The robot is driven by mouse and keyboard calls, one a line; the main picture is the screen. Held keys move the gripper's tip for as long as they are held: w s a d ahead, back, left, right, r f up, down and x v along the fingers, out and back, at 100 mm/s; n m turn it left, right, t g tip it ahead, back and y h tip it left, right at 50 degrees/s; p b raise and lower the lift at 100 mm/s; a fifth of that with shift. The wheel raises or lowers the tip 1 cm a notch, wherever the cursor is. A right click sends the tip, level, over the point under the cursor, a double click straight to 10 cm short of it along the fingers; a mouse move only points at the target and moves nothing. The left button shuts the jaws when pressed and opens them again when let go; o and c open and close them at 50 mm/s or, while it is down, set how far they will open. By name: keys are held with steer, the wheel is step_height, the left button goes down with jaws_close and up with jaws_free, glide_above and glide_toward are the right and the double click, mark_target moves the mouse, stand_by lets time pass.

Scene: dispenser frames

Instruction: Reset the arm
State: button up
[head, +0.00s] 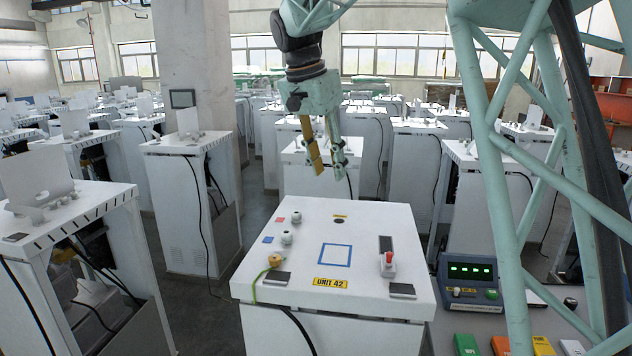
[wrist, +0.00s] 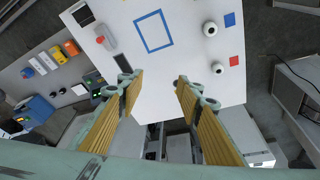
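My gripper (head: 327,168) hangs over the back part of the white dispenser cabinet (head: 210,285), which bears a yellow UNIT 42 label (head: 330,283). Its ribbed yellow finger pads are apart in the wrist view (wrist: 160,82), with nothing between them. The cabinet's top carries a blue square outline (head: 335,254), which is empty. Two white knobs (head: 287,237) stand beside a red and a blue square on the left. A red-and-white switch (head: 387,264) is on the right, and a yellow-orange knob with a green cord (head: 275,260) is at the front left.
A side panel to the right holds a box with a green display (head: 470,270) and several coloured blocks (head: 502,345). Many other white cabinets (head: 190,150) stand behind and to the left. A pillar (head: 195,60) rises at the back left.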

steer(key=s+d+n+b, duration=0.1)
steer(key=s+d, duration=0.4)
steer(key=s, duration=0.4)
steer(key=s+d+r+n+y+b, duration=0.15)
steer(key=s+d, duration=0.25)
steer(key=s, duration=0.5)
steer(key=s+d+n, duration=0.2)
steer(key=s+d, duration=0.3)
steer(key=s, duration=0.3)
steer(key=s+d+f+n, duration=0.1)
steer(key=s+f, duration=0.3)
steer(key=s, duration=0.5)
steer(key=s+d+f+n+t+b, duration=0.1)
steer(key=s+f, duration=0.4)
steer(key=s, duration=0.4)
steer(key=s+d+f+n+b, duration=0.1)
steer(key=s+f, duration=0.3)
steer(key=s, duration=0.5)
steer(key=shift+s+d+f+t+y, duration=0.2)
steer(key=shift+d+t+y, duration=0.1)
steer(key=shift+d+y, duration=0.2)
